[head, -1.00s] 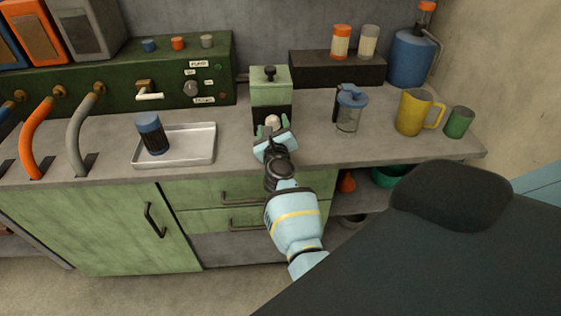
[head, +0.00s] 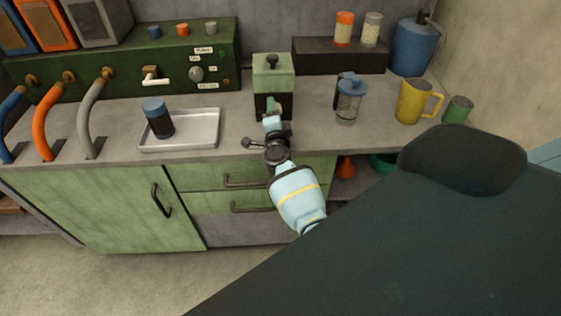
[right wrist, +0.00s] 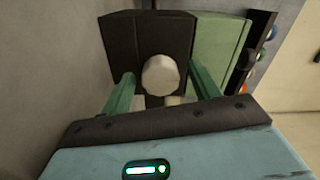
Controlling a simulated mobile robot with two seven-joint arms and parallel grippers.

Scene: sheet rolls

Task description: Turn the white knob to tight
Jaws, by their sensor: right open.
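The white knob (right wrist: 160,75) is on the dark lower face of a green and black box (head: 273,66), which stands at the counter's back middle. The dark face also fills the middle of the right wrist view (right wrist: 130,35). My right gripper (right wrist: 163,88) is open, its two green fingers on either side of the knob, with a visible gap to each. In the head view my right gripper (head: 271,104) is in front of the box, seen nearly edge-on, and largely covers the knob. Any mark for tight cannot be made out. My left gripper is out of view.
A metal tray (head: 205,131) with a blue-capped dark jar (head: 158,118) lies left of the arm. A blue-lidded clear jug (head: 348,102), a yellow mug (head: 412,102) and a green cup (head: 457,109) stand right. A green panel (head: 110,72) with hoses is at the back left.

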